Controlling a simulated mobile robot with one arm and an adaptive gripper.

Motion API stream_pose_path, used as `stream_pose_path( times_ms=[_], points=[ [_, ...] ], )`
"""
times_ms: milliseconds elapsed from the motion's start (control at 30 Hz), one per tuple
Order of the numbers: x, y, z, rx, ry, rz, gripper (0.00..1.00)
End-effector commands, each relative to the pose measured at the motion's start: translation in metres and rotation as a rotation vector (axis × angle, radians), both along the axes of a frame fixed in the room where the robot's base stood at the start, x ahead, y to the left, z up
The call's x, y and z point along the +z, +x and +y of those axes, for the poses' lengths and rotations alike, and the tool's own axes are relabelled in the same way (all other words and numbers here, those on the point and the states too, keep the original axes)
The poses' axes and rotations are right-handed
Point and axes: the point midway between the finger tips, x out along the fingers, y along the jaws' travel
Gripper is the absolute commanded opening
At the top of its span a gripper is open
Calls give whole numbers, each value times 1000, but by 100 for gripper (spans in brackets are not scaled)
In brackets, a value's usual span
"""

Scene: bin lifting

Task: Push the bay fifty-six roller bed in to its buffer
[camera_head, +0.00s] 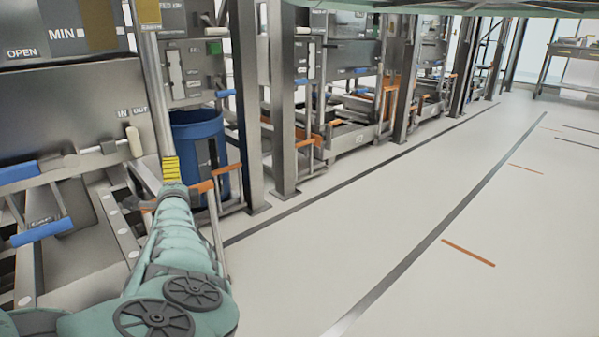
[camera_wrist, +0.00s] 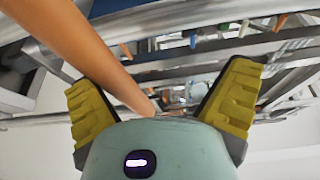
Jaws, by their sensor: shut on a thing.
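My gripper (camera_head: 172,172) is low at the front of the nearest bay, one yellow finger pad showing. An orange handle bar (camera_head: 200,187) lies at its fingers. The roller bed (camera_head: 125,215), a metal frame, seems to lie left of my gripper, partly hidden by my arm. I cannot read a bay number fifty-six.
A blue bin (camera_head: 198,132) stands just behind the orange bar. A metal panel (camera_head: 75,110) marked IN and OUT has a pale-knobbed lever (camera_head: 134,141). A blue handle (camera_head: 42,231) is at left. Steel posts (camera_head: 284,100) line the bays. The pale floor (camera_head: 400,220) at right is open.

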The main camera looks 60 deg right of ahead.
Motion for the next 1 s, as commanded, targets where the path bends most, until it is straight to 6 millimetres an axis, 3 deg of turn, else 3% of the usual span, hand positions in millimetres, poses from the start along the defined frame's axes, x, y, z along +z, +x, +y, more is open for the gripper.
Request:
stream_pose_path(
  times_ms=[33, 333, 533, 1000],
  points=[
    [19, 3, 2, 5, -22, -31, 69],
    [12, -7, 13, 9, -16, -26, 69],
    [7, -15, 19, 10, -11, -21, 59],
    [-6, -41, 36, 9, 2, -5, 59]
  ],
)
